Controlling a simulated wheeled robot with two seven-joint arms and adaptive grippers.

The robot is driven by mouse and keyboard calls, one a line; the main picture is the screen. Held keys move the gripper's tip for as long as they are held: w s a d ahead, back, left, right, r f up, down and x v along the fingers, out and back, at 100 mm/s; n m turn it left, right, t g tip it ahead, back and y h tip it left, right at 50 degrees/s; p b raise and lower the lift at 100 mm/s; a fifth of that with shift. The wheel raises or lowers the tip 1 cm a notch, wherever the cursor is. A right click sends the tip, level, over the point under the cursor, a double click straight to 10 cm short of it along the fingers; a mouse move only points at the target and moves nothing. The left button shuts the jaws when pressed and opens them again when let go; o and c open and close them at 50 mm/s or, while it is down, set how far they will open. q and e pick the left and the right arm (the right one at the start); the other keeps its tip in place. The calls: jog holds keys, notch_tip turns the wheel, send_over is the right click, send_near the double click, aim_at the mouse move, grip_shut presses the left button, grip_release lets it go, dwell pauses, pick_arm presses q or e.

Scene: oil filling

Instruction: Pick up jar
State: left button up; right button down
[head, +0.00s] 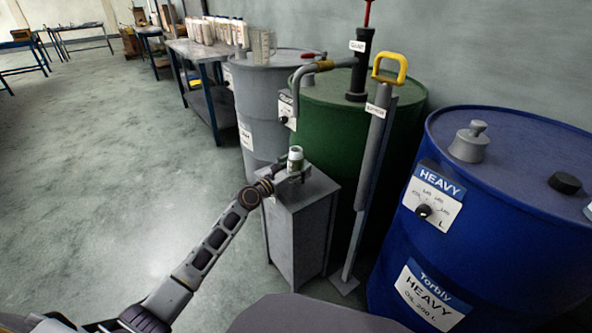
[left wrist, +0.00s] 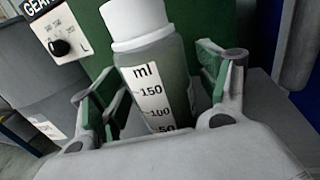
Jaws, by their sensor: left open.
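The jar (head: 295,159) stands upright on top of a grey cabinet (head: 301,229) in the head view. It has a white cap and a clear body with a millilitre scale, and the left wrist view shows it large (left wrist: 154,75). My left gripper (head: 282,172) reaches in from the left at the jar's height. In the left wrist view my left gripper (left wrist: 160,92) is open, with one finger on each side of the jar. A gap shows between the right finger and the jar; contact on the left side is unclear. The jar's base is hidden. My right gripper is not in view.
A green drum (head: 398,125) with a pump stands right behind the cabinet, and a grey drum (head: 250,110) is left of it. A yellow-handled pump (head: 370,170) stands close on the right. A blue drum (head: 480,240) is further right. Open floor (head: 110,150) lies left.

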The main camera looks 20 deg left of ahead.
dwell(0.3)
pick_arm(q)
jog(key=c, duration=1.3)
jog(key=shift+r, duration=0.3)
